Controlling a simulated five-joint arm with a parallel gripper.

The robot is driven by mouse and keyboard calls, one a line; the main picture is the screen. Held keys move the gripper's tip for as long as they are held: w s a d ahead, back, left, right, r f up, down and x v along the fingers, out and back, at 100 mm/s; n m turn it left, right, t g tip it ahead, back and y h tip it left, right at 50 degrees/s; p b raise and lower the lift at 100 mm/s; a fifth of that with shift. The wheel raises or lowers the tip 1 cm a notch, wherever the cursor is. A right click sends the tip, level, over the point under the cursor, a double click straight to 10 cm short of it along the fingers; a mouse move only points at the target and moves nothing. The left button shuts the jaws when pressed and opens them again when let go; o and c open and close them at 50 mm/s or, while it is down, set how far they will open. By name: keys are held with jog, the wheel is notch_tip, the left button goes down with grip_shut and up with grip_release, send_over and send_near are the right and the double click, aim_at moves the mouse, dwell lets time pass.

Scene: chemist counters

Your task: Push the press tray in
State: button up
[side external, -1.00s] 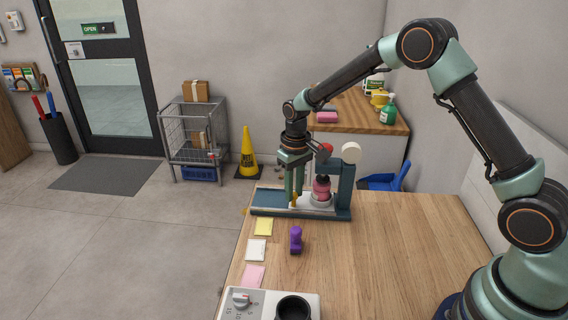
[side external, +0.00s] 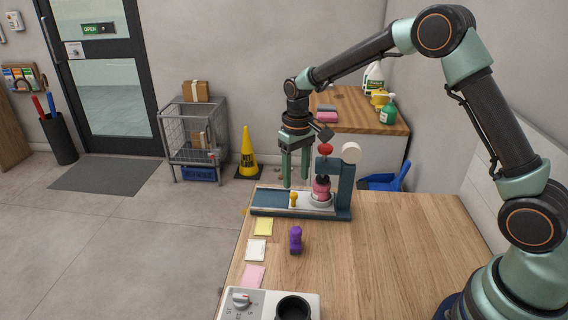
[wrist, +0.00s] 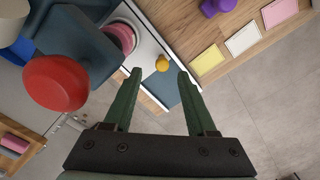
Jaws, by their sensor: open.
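The press (side external: 345,190) stands at the far end of the wooden counter, with a blue frame, a red knob (side external: 325,149) and a cream round wheel (side external: 351,152). Its white tray (side external: 308,203) lies on the blue base (side external: 268,199) and carries a yellow knob (side external: 294,199). A pink and dark bottle-like piece (side external: 321,190) stands on the tray under the press head. My gripper (side external: 295,184) is open and empty, pointing down above the tray near the yellow knob. In the wrist view the yellow knob (wrist: 162,63) shows beyond and between my fingertips (wrist: 160,72).
A purple object (side external: 296,240) stands on the counter nearer the camera. Yellow, white and pink notes (side external: 256,250) lie along the left edge. A dial device (side external: 255,303) and a dark cup (side external: 293,308) are at the front. The counter's right half is clear.

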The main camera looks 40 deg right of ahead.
notch_tip(320, 180, up, 7)
jog(key=shift+r, duration=0.2)
dwell(0.3)
jog(key=s+r+t, duration=0.3)
jog(key=s+r, duration=0.6)
jog(key=s, duration=0.1)
jog(key=s+d+f+t, duration=0.1)
jog(key=s+t, duration=0.1)
jog(key=s, duration=0.8)
jog(key=shift+d+t, duration=0.15)
jog(key=shift+t, duration=0.15)
